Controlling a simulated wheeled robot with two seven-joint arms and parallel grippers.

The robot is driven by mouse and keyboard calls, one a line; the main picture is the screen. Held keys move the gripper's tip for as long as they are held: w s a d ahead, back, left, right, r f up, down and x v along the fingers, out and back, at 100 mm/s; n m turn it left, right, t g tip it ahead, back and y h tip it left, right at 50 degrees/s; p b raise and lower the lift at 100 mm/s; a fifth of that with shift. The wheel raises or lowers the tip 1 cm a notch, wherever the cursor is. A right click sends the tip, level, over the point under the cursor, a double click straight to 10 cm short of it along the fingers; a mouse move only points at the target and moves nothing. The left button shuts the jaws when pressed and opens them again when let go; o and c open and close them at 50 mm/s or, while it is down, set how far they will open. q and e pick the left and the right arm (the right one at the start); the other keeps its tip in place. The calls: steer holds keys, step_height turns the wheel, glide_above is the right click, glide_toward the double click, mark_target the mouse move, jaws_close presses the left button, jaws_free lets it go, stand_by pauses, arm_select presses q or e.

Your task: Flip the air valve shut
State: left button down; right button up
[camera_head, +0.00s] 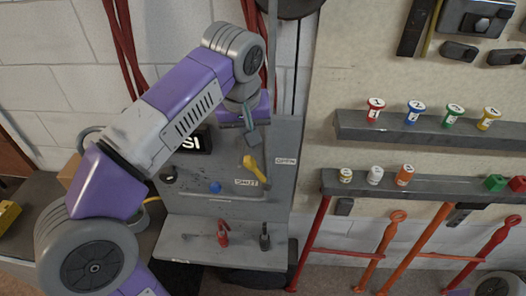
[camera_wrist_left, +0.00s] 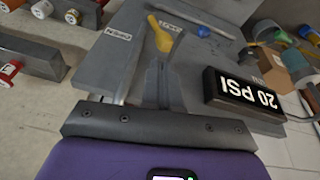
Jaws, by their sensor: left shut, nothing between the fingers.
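The yellow air valve handle (camera_head: 255,170) is on the grey panel in the head view, and it also shows in the left wrist view (camera_wrist_left: 162,40). It lies slanted, with its lower right end near the SHUT label (camera_head: 246,182). The OPEN label (camera_head: 285,160) is to its right. My left gripper (camera_head: 254,138) is shut and empty, just above the handle's upper end. In the left wrist view the closed fingers (camera_wrist_left: 158,85) point at the handle; whether they touch it I cannot tell.
A black "20 PSI" display (camera_wrist_left: 245,97) stands beside the fingers, partly behind my arm in the head view. A blue knob (camera_head: 215,187) is on the panel. A red tool (camera_head: 223,234) and a black tool (camera_head: 264,237) stand below. Shelves with coloured caps are at right.

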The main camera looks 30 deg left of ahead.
arm_select(q)
steer(key=w+d+f+n+g+y+p, duration=0.1)
steer(key=w+d+g+y, duration=0.1)
steer(key=w+d+y, duration=0.2)
steer(key=shift+w+d+f, duration=0.25)
steer(key=shift+w+d, duration=0.1)
steer(key=shift+d, duration=0.25)
steer(key=b, duration=0.2)
glide_above(257, 171)
steer(key=d, duration=0.1)
steer(key=f, duration=0.6)
steer(key=w+f, duration=0.1)
steer(key=f, duration=0.2)
steer(key=shift+d, duration=0.15)
